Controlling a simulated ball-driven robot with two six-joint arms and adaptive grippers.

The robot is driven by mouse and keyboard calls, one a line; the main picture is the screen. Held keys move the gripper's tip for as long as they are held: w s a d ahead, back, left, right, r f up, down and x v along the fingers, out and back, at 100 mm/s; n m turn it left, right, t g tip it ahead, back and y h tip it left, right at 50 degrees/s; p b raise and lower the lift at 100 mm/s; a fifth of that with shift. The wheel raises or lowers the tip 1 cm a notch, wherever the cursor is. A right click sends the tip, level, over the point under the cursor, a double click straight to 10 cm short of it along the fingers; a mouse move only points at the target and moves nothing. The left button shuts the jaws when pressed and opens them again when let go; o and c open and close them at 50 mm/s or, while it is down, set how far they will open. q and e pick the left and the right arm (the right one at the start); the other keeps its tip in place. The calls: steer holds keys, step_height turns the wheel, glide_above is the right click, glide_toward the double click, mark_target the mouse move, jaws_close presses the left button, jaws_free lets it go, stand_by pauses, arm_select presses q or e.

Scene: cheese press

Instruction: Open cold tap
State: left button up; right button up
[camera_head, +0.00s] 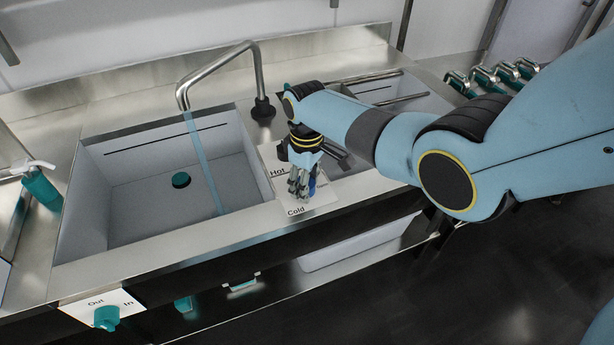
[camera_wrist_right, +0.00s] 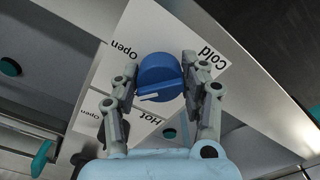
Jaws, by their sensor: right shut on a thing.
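The cold tap is a round blue knob (camera_wrist_right: 158,78) with a white pointer mark, on a white plate marked Cold, Hot and Open in the right wrist view. In the head view it shows only as a bit of blue (camera_head: 312,185) behind my fingers. My right gripper (camera_head: 302,188) points down at it from above. In the wrist view its two fingers (camera_wrist_right: 161,68) are shut on the knob's opposite sides. A pale blue water stream (camera_head: 204,160) runs from the curved metal faucet (camera_head: 217,68) into the sink. The hot tap is mostly hidden. My left gripper is out of view.
The sink basin (camera_head: 120,160) lies left of the taps, with a teal round piece (camera_head: 181,180) on its floor. A teal soap bottle (camera_head: 40,188) stands at the left. A teal Out/In knob (camera_head: 107,317) sits on the counter's front. Several teal-and-metal items (camera_head: 490,78) stand back right.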

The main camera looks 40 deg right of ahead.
steer(key=m+p, duration=0.2)
steer(key=m, duration=0.3)
steer(key=shift+a+r, duration=0.1)
steer(key=shift+a, duration=0.05)
steer(key=m, duration=0.5)
steer(key=shift+p, duration=0.4)
steer(key=shift+m, duration=0.3)
steer(key=o, duration=1.2)
step_height(320, 180, up, 12)
steer(key=shift+f, duration=0.1)
